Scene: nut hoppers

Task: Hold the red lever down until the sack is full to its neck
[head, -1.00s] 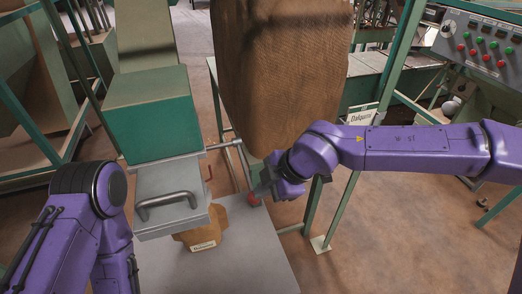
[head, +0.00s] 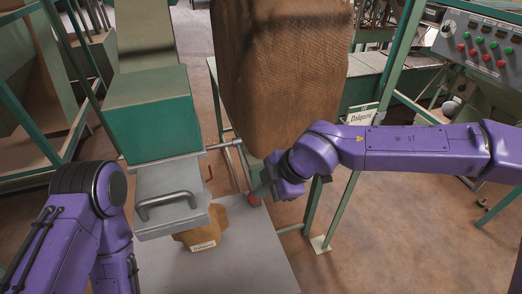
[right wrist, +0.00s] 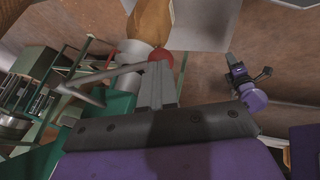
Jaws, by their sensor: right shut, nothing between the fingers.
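The lever's round red knob (head: 254,199) is at the end of a grey rod beside the filling spout (head: 172,200). It also shows in the right wrist view (right wrist: 161,55). My right gripper (head: 262,190) is shut and empty, its fingertips (right wrist: 158,72) right at the knob, seemingly touching it. The small brown sack (head: 208,222) with a white label sits under the spout, above a grey plate. Its mouth and fill level are hidden by the spout. My left gripper is out of the head view; a small dark gripper-like part (right wrist: 240,78), probably it, shows in the wrist view.
A large brown textured bulk (head: 282,75) hangs close behind my right gripper. A green hopper box (head: 147,113) stands above the spout. A control panel (head: 485,45) is at the upper right. Green frame posts (head: 314,205) stand near my right forearm; floor is clear at the lower right.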

